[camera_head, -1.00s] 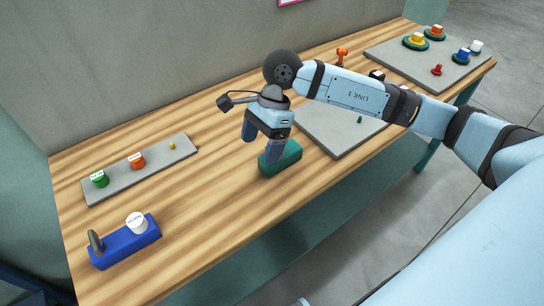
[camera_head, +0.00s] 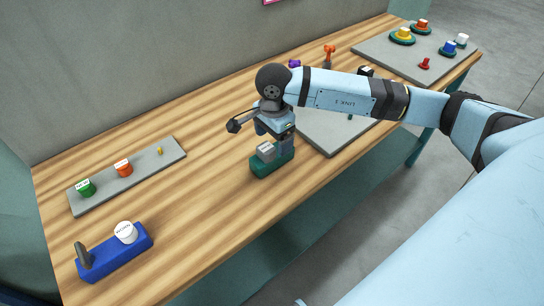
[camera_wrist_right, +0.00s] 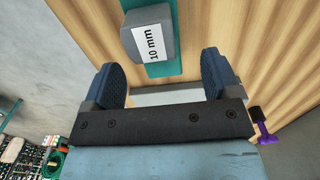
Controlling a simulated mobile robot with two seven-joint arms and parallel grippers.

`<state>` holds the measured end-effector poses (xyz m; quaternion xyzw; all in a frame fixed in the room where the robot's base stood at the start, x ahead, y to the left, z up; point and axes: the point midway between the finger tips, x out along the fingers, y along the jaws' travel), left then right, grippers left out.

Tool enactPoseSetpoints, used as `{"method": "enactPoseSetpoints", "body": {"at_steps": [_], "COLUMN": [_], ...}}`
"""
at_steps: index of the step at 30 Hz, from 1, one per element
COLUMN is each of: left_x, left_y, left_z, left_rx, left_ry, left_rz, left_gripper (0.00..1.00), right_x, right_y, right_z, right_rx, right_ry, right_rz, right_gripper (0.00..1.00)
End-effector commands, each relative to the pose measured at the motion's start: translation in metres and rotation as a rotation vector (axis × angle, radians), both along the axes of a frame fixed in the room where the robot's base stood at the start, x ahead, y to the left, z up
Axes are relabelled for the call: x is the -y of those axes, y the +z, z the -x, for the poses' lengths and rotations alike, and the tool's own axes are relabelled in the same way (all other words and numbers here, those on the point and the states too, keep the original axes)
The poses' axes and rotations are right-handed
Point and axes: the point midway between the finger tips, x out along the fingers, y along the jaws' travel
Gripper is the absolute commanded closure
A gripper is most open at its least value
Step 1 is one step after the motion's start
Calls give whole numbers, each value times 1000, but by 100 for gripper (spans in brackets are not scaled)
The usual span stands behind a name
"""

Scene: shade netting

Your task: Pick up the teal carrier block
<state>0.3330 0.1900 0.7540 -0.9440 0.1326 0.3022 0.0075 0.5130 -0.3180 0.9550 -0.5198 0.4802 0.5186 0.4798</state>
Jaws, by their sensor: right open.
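The teal carrier block (camera_head: 264,171) lies on the wooden table near its front edge, with a grey piece (camera_head: 266,151) on top. In the right wrist view the grey piece (camera_wrist_right: 150,42) has a white "10 mm" label, and the teal block (camera_wrist_right: 163,69) shows as a strip beneath it. My right gripper (camera_head: 275,140) is just behind the block, one finger near its right end. In the wrist view my right gripper (camera_wrist_right: 163,78) is open, fingers left and right of the block's near end, with gaps on both sides. My left gripper is not in view.
A blue holder (camera_head: 117,258) with a white cap and a grey strip (camera_head: 130,182) with green and orange caps are on the left. A grey plate (camera_head: 325,135) lies right of the block. A grey board (camera_head: 400,60) with coloured parts is at the far right.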

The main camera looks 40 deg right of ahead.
Motion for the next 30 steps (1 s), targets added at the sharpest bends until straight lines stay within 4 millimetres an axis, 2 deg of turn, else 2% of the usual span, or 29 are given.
{"method": "enactPoseSetpoints", "body": {"at_steps": [9,16,17,24,30], "left_x": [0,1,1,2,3], "left_y": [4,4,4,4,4], "left_z": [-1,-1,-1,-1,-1], "left_rx": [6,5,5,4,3], "left_ry": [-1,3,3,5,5], "left_rz": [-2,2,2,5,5], "left_gripper": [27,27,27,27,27], "right_x": [-2,-2,-2,-2,-2], "right_y": [-44,-47,-47,-47,-46], "right_z": [3,2,2,2,2], "right_rx": [-4,0,0,0,1], "right_ry": [0,0,0,0,0], "right_rz": [-2,-1,-1,-1,-2], "right_gripper": [17,17,22,75,75]}}
